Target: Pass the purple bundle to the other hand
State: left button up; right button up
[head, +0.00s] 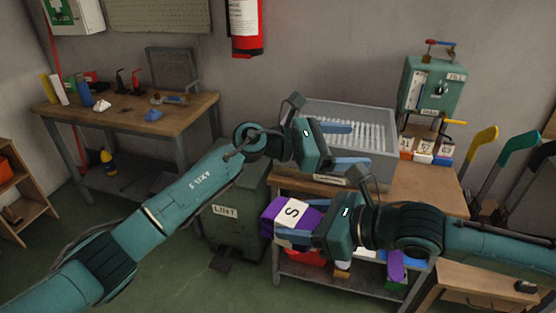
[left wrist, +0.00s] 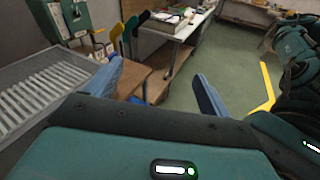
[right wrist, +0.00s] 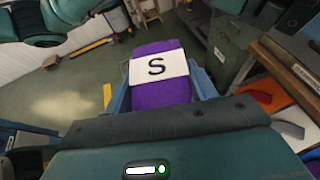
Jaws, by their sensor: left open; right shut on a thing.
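The purple bundle (head: 309,217) has a white band marked S. My right gripper (head: 289,224) is shut on it and holds it in the air, left of the workbench's lower shelf in the head view. The right wrist view shows the bundle (right wrist: 160,95) between the two blue fingers of that gripper (right wrist: 161,78). My left gripper (head: 360,144) is open and empty, above and to the right of the bundle, in front of the grey tray. Its fingers point right, away from the bundle. The left wrist view shows nothing between the fingers of this gripper (left wrist: 158,80).
A grey slatted tray (head: 378,158) sits on the wooden workbench (head: 432,188). A green wall machine (head: 433,86) hangs at right, with small boxes below it. The LINT bin (head: 232,228) stands behind the bundle. A wooden table (head: 185,112) is at the back left.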

pick_arm(q)
jog(key=s+r+m+g+y, duration=0.2)
jog(key=s+m+g+y, duration=0.1)
jog(key=s+m, duration=0.1)
jog(key=r+m+y, duration=0.1)
jog(key=m+y, duration=0.1)
jog(key=y, duration=1.1)
send_over(278, 206)
jog(key=shift+d+r+g, duration=0.15)
jog(key=shift+g, duration=0.15)
jog(key=shift+a, duration=0.2)
jog(key=shift+f, duration=0.55)
notch_tip(278, 206, down, 11)
jog(key=shift+r, duration=0.1)
jog(key=shift+c, duration=0.4)
